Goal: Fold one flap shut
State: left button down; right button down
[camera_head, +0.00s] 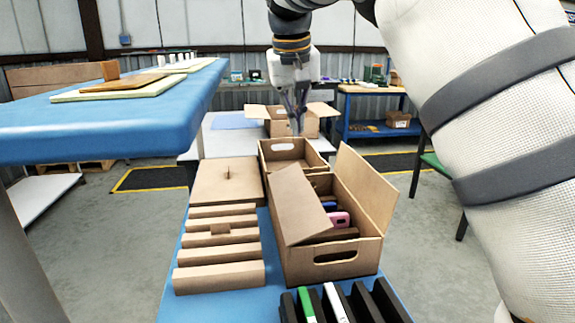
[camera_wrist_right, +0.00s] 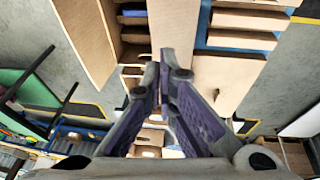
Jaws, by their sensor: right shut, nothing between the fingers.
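A brown open carton (camera_head: 330,262) stands on the blue table, with a hand hole in its front. Its left flap (camera_head: 298,205) leans inward over part of the opening; its right flap (camera_head: 367,190) stands up and tilts outward. In the wrist view, the right flap (camera_wrist_right: 85,38) is at upper left and the left flap (camera_wrist_right: 172,28) at top centre. A pink item (camera_head: 339,219) and a blue item show inside. My right gripper (camera_head: 297,128) is shut and empty, pointing down beyond the carton's far end. In the wrist view its fingertips (camera_wrist_right: 163,75) meet. My left gripper is out of view.
A smaller open carton (camera_head: 290,152) stands behind. A flat box (camera_head: 226,182) and slotted cardboard (camera_head: 218,255) lie to the left; a black rack (camera_head: 345,303) is in front. A raised blue table (camera_head: 110,125) is at left. Another flapped carton (camera_head: 310,122) stands farther back.

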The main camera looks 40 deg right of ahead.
notch_tip(320, 180, down, 3)
send_near(308, 185)
jog(key=shift+w+d+f, duration=0.1)
jog(key=shift+w+f, duration=0.75)
jog(key=shift+f, duration=0.05)
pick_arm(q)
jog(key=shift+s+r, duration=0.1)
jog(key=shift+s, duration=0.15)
pick_arm(e)
jog(key=shift+s+d+f, duration=0.1)
jog(key=shift+d+f, duration=0.15)
jog(key=shift+f, duration=0.45)
jog(key=shift+s+d+f, duration=0.1)
jog(key=shift+d+f, duration=0.1)
jog(key=shift+f, duration=0.55)
jog(key=shift+s+d+f, duration=0.1)
jog(key=shift+d+f, duration=0.15)
jog(key=shift+f, duration=0.45)
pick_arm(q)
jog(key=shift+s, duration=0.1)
pick_arm(e)
jog(key=shift+w+f, duration=0.1)
jog(key=shift+w, duration=0.05)
